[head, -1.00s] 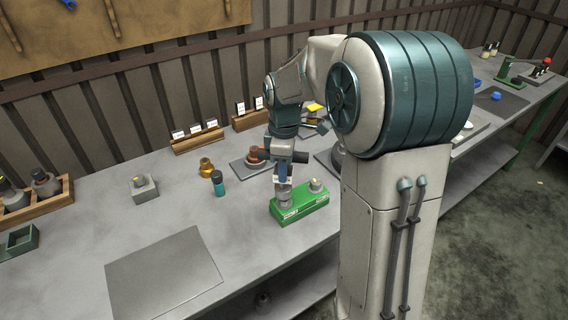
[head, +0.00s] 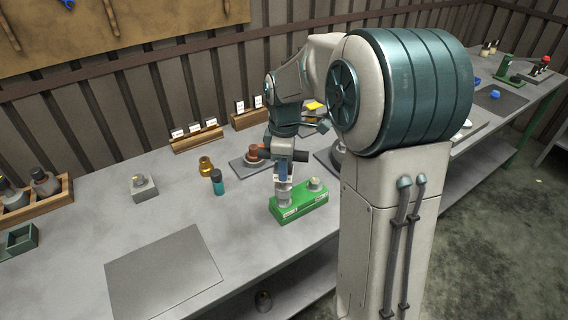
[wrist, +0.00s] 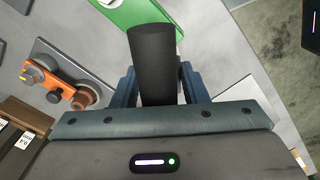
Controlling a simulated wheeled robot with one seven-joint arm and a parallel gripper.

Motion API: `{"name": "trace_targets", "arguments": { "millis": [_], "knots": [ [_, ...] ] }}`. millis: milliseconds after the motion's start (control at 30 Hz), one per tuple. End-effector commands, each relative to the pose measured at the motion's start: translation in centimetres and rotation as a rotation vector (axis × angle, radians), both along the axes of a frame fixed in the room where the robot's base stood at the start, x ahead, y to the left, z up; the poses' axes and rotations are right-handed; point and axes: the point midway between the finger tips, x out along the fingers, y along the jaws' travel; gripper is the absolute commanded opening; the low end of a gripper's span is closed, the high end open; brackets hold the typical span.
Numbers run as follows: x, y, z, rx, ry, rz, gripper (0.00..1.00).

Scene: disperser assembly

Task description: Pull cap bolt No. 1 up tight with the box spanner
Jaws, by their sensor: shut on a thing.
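My gripper (wrist: 158,85) is shut on a black cylindrical grip, which I take to be the box spanner (wrist: 153,50). Its blue fingers stand on both sides of the grip in the wrist view. In the head view my gripper (head: 283,178) points down over the left end of a green block (head: 303,204). A grey round part (head: 284,198) sits on the block directly below the fingers. A second grey round part (head: 316,184) on the right end is clear of my gripper. Cap bolt No. 1 and the spanner's lower end cannot be made out.
A plate with an orange and brown fitting (wrist: 60,85) lies beside the block. A brass part (head: 206,167) and a teal bottle (head: 218,183) stand to the left. A flat grey mat (head: 163,270) lies at the front left. The bench between is clear.

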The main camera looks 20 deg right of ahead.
Motion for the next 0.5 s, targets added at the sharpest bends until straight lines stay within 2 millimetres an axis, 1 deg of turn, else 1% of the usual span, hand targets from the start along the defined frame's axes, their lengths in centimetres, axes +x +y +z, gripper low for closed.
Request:
{"name": "trace_targets", "arguments": {
  "millis": [167, 500],
  "knots": [
    [0.0, 0.0, -0.1, 0.000, -0.002, 0.000, 0.00],
    [0.0, 0.0, -1.0, 0.000, -0.002, 0.000, 0.00]
  ]
}}
